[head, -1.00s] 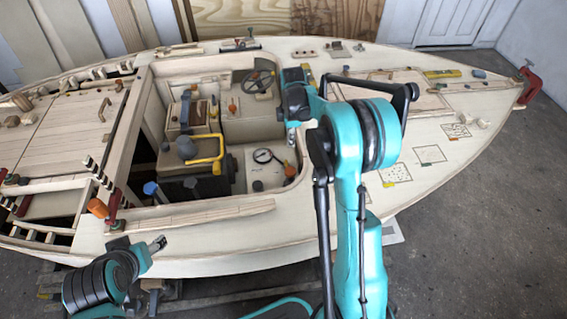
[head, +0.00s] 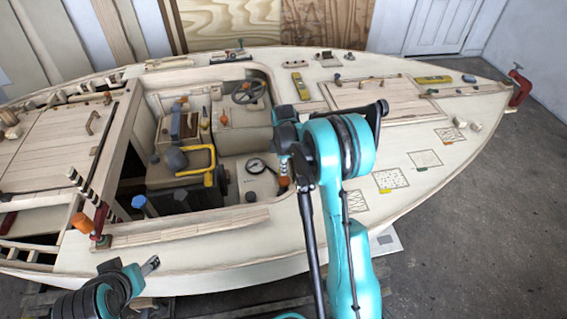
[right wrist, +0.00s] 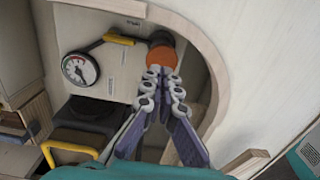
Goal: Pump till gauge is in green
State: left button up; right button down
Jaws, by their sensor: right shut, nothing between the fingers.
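The round white gauge (head: 255,166) sits in the cockpit; it is larger in the right wrist view (right wrist: 79,69). Its face has a red section, but I cannot read the needle surely. A thin dark lever (right wrist: 92,46) with a yellow part (right wrist: 119,39) runs beside the gauge towards an orange knob (right wrist: 161,57); the knob also shows in the head view (head: 283,182). My right gripper (right wrist: 163,76) is shut and empty, its fingertips right in front of the knob; I cannot tell whether they touch. My left gripper (head: 148,266) hangs by the near hull edge, its jaws unclear.
A dark box with a yellow handle (head: 202,163) stands left of the gauge. A steering wheel (head: 249,92) is at the cockpit's far side. The curved cockpit rim (right wrist: 216,60) is close to the right gripper.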

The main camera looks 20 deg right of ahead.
aim_at(283, 180)
jog(key=shift+f+b, duration=0.45)
jog(key=shift+f, duration=1.15)
notch_tip(283, 180, down, 4)
jog(key=b, duration=0.2)
jog(key=shift+f+b, duration=0.15)
jog(key=shift+b, duration=0.15)
notch_tip(283, 180, up, 12)
jog(key=shift+r, duration=0.2)
jog(key=shift+f, duration=0.1)
